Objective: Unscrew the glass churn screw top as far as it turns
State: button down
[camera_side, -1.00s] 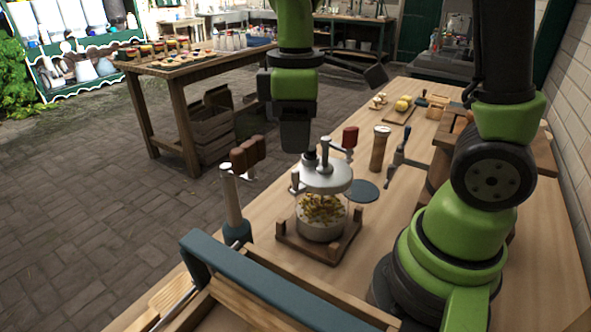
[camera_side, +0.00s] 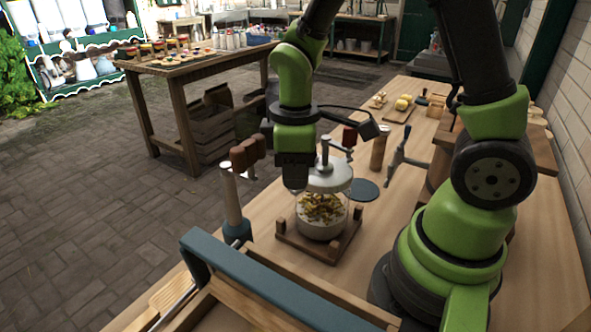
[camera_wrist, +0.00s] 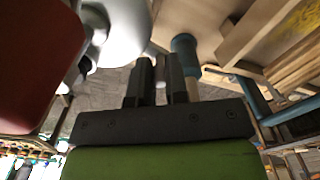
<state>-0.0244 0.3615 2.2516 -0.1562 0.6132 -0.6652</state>
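The glass churn (camera_side: 320,214) stands upright on a wooden stand (camera_side: 347,243), with yellow-brown pieces inside. Its metal screw top (camera_side: 330,178) is on the jar, with a crank (camera_side: 325,150) and a red handle (camera_side: 349,137). My gripper (camera_side: 296,186) points down at the left edge of the screw top and hides that edge. In the wrist view, the shiny screw top (camera_wrist: 128,40) lies beside my gripper (camera_wrist: 160,72). Its dark fingers stand a little apart, with something small and pale between or behind them; I cannot tell if they grip it.
A teal-topped frame (camera_side: 270,285) is in front. Behind the churn are a dark round disc (camera_side: 363,190) and a wooden cylinder (camera_side: 379,152). The table is bare right of the churn.

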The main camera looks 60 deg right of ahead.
jog(key=shift+s+a+n, duration=0.1)
jog(key=shift+s+n, duration=0.8)
jog(key=shift+n, duration=0.6)
jog(key=c, duration=1.1)
grip_release()
notch_tip(320, 180, up, 10)
jog(key=shift+f, duration=0.1)
